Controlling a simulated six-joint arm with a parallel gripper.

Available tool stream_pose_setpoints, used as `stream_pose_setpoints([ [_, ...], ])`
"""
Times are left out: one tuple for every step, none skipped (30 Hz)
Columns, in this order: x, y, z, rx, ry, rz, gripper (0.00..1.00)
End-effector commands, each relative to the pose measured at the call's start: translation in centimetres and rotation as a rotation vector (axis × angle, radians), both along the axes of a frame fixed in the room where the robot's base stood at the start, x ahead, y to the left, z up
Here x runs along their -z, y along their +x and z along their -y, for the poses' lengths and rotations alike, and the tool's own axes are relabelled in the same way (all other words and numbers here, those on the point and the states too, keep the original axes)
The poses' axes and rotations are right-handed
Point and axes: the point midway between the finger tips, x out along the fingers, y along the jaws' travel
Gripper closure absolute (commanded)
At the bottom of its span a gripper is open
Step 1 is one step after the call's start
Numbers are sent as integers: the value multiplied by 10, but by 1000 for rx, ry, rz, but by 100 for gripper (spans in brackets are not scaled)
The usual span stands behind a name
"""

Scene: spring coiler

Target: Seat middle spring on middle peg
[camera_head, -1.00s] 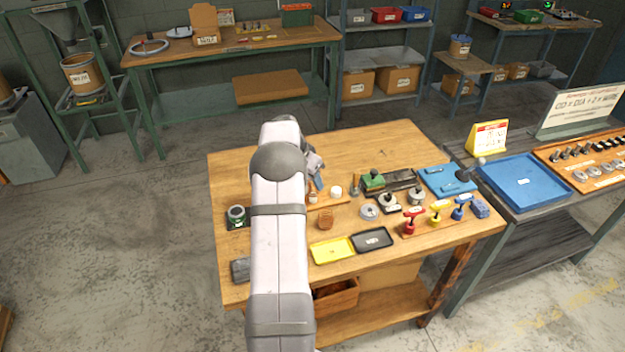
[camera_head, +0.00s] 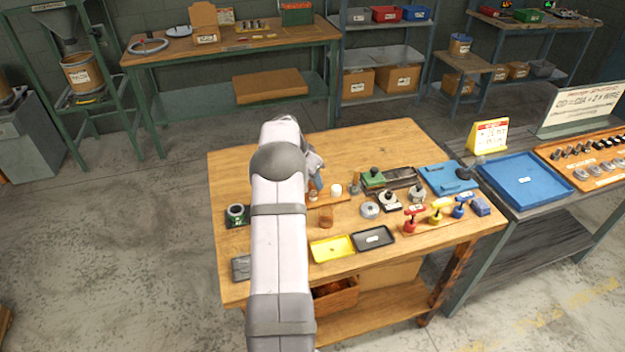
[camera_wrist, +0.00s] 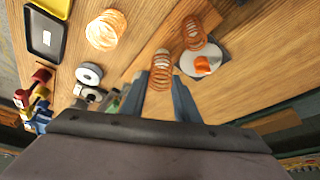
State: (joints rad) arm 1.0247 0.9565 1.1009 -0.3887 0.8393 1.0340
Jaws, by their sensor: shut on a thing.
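My gripper (camera_wrist: 168,98) is shut on a copper-coloured spring (camera_wrist: 161,70), whose coils stick out past the fingertips in the wrist view. A second copper spring (camera_wrist: 193,33) stands to the right of it, by a pale disc. A third, wider spring (camera_wrist: 107,30) stands to the left, near the trays; in the head view it shows in front of the narrow wooden strip (camera_head: 342,200). In the head view my gripper (camera_head: 314,185) is over the strip and partly hidden by my arm. No peg can be made out clearly, and I cannot tell whether the held spring is around one.
A pale disc with an orange part (camera_wrist: 203,65) lies at the right in the wrist view. A yellow tray (camera_head: 333,248) and a black tray (camera_head: 374,238) lie at the bench front. Red, yellow and blue handled tools (camera_head: 437,213) stand to the right.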

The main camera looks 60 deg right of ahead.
Motion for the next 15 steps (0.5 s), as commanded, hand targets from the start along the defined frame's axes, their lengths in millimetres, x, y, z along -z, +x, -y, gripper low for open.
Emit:
stream_pose_setpoints([
  [1, 0, 0, 0, 0, 0, 84],
  [2, 0, 0, 0, 0, 0, 84],
  [3, 0, 0, 0, 0, 0, 84],
  [3, 0, 0, 0, 0, 0, 84],
  [4, 0, 0, 0, 0, 0, 84],
  [5, 0, 0, 0, 0, 0, 84],
  [5, 0, 0, 0, 0, 0, 84],
  [6, 0, 0, 0, 0, 0, 84],
  [6, 0, 0, 0, 0, 0, 84],
  [7, 0, 0, 0, 0, 0, 84],
  [8, 0, 0, 0, 0, 0, 84],
  [8, 0, 0, 0, 0, 0, 84],
  [9, 0, 0, 0, 0, 0, 84],
  [9, 0, 0, 0, 0, 0, 84],
  [10, 0, 0, 0, 0, 0, 84],
])
